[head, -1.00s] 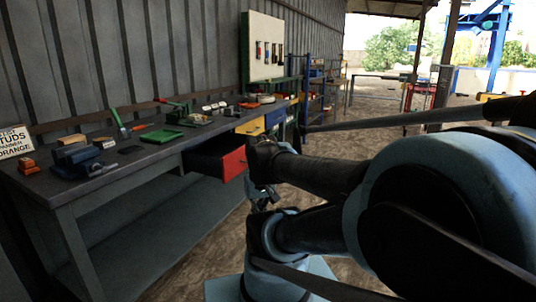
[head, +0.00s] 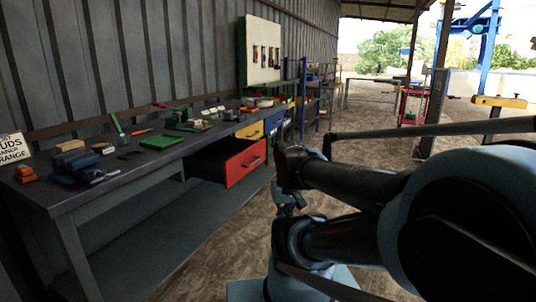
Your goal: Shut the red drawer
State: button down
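The red drawer (head: 245,164) is under the workbench top, in the middle of the head view. It stands pulled out, its dark side showing and its red front with a small handle facing right. My gripper (head: 287,206) seems to be the small dark and grey part at the far end of my arm, to the right of the drawer and lower in the picture. It looks apart from the drawer front. My arm links partly cover it, and its fingers are too small to make out.
The workbench (head: 110,180) runs along the corrugated wall, with tools and a green tray (head: 162,142) on top. A blue shelf rack (head: 303,97) stands farther back.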

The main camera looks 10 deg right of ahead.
aim_at(219, 155)
jog(key=i, duration=1)
